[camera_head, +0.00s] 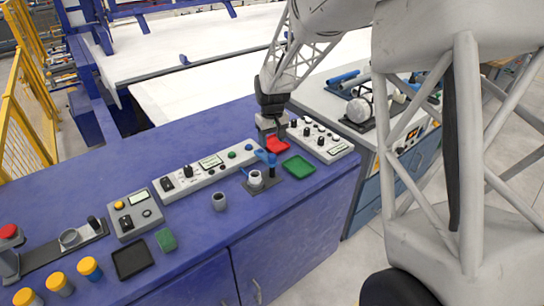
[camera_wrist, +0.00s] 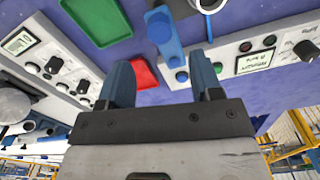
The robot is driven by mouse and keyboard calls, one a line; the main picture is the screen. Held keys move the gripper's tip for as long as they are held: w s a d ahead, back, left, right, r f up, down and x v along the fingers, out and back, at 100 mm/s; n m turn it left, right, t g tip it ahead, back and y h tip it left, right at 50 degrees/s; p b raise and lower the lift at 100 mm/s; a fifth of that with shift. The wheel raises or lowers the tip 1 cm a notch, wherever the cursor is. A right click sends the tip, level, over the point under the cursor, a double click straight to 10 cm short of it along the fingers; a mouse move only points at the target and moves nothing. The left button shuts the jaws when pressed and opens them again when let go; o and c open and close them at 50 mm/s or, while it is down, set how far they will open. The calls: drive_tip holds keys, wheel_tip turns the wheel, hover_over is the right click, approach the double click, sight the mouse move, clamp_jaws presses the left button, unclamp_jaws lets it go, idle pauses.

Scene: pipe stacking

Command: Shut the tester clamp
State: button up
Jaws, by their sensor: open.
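The tester clamp has a blue handle (camera_head: 271,168) standing at the rear right of a small dark base plate (camera_head: 262,186). A grey ring-shaped fitting (camera_head: 255,179) sits on that plate in front of it. I cannot tell clearly how far the clamp is open. In the wrist view the blue handle (camera_wrist: 165,38) lies ahead of the fingers, roughly between their lines, and the fitting's rim (camera_wrist: 208,5) is cut off at the top. My gripper (camera_head: 271,133) is open and empty, behind the clamp and apart from it; its two blue fingers (camera_wrist: 162,80) show in the wrist view.
A red tray (camera_head: 277,145) lies near my gripper and a green tray (camera_head: 298,167) right of the clamp. Control panels (camera_head: 207,170) (camera_head: 320,139) flank the spot. A loose grey pipe piece (camera_head: 219,201) stands left of the clamp. Blue bench surface (camera_head: 235,235) in front is clear.

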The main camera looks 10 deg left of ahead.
sight(272, 155)
drive_tip(key=shift+f, duration=3.85)
clamp_jaws()
